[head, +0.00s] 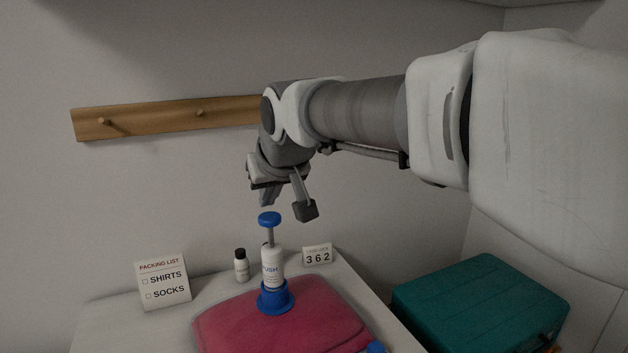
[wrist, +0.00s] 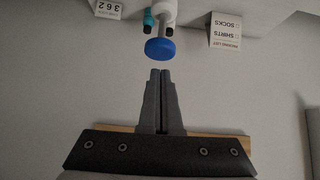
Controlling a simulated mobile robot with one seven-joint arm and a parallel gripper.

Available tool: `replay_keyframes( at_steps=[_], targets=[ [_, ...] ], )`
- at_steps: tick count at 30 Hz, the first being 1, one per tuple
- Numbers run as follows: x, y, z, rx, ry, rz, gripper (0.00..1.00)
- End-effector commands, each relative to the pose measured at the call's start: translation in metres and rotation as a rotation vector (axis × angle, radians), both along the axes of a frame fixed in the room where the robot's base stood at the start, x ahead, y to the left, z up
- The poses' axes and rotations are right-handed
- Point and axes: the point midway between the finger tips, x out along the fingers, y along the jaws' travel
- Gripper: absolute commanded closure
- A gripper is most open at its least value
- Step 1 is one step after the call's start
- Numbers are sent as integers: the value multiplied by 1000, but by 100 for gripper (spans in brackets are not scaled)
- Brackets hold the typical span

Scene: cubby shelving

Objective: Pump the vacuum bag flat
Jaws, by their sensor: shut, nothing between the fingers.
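The vacuum bag (head: 225,325) is a puffy red-pink bag lying on the pale table. A white pump (head: 272,267) marked with the word PUSH stands upright on it in a blue base (head: 276,298). Its round blue knob (head: 269,219) is up on a bare grey rod. My gripper (head: 265,199) is above the knob and apart from it. In the wrist view my gripper (wrist: 160,72) is shut and empty, with its fingertips close to the blue knob (wrist: 160,49) in the picture.
A packing list card (head: 163,280), a small black-capped bottle (head: 241,266) and a 362 card (head: 317,256) stand behind the bag. A teal suitcase (head: 480,300) is at right. A wooden peg rail (head: 170,118) is on the wall. A blue cap (head: 376,348) shows at the bottom edge.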

Motion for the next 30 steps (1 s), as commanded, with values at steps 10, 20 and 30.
replay_keyframes(
  at_steps=[10,20,30],
  targets=[
    [-1,-1,-15,0,0,0,100],
    [-1,-1,-22,0,1,0,100],
    [-1,-1,-63,-2,4,0,100]
  ],
)
